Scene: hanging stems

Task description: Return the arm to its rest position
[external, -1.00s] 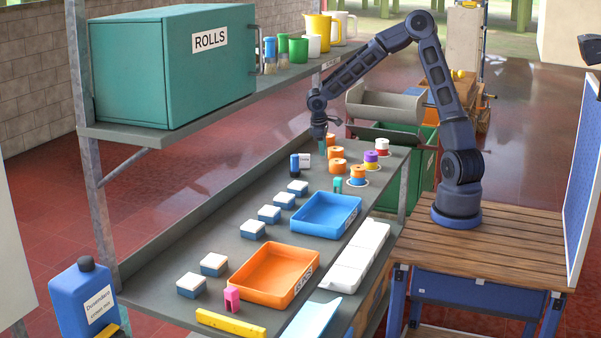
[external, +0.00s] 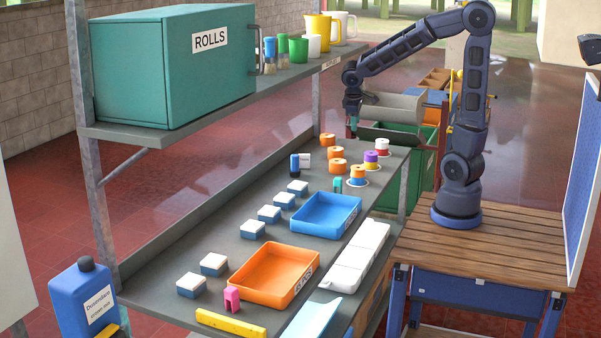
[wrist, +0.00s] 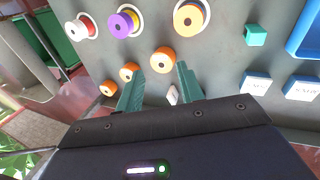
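My gripper (external: 353,122) hangs above the far end of the grey shelf board (external: 222,235), clear of everything on it. In the wrist view its two green fingers (wrist: 158,88) stand apart with nothing held between them. Below them are orange spools (wrist: 162,60) on the board; these also show in the external view (external: 337,166). A purple-topped spool (external: 370,158) and a red-and-white spool (external: 382,146) stand on white discs nearby. My arm rises from the wooden bench and bends over toward the shelf.
A blue tray (external: 325,232) and an orange tray (external: 312,272) sit on the board, with several white-topped blocks (external: 252,229) beside them. The upper shelf holds a green ROLLS cabinet (external: 190,75) and cups. A grey bin (external: 395,108) stands behind my gripper.

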